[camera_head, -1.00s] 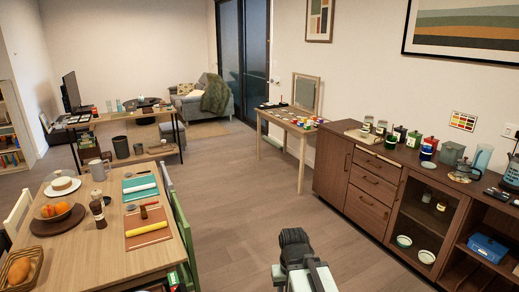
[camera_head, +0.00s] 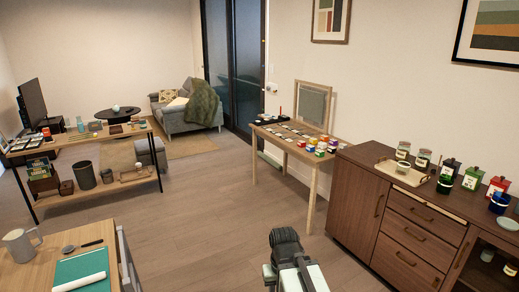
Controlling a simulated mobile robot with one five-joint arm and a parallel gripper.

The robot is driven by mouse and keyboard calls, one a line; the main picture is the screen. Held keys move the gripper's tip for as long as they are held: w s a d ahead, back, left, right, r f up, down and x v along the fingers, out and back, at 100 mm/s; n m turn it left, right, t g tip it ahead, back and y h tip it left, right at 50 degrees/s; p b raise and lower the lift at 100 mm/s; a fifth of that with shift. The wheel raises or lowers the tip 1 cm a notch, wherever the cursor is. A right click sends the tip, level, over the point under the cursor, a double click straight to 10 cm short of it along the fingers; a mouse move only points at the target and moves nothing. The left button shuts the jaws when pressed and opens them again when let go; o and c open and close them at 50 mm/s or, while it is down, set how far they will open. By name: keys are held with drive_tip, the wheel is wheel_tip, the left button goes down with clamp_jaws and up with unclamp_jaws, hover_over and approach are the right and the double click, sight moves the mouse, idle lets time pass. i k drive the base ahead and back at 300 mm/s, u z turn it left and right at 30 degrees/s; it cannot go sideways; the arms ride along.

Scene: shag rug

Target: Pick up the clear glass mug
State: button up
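I cannot pick out a clear glass mug for certain in this view. A greyish mug or jug (camera_head: 20,245) with a handle stands on the dining table at the lower left; it does not look clear. My gripper (camera_head: 287,245) is at the bottom middle, a dark rounded end on a pale arm, over the floor and apart from every object. Its fingers cannot be made out, and nothing is seen held in it.
A wooden sideboard (camera_head: 350,200) with jars and canisters stands at the right. A narrow table (camera_head: 310,160) with small colourful items stands against the wall. A shelf unit (camera_head: 100,138) is at the left, a sofa (camera_head: 185,118) behind. Open floor (camera_head: 210,215) lies between.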

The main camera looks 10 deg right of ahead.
sight(403, 167)
drive_tip(key=i, duration=2.8)
drive_tip(key=z, duration=1.1)
drive_tip(key=i, duration=0.95)
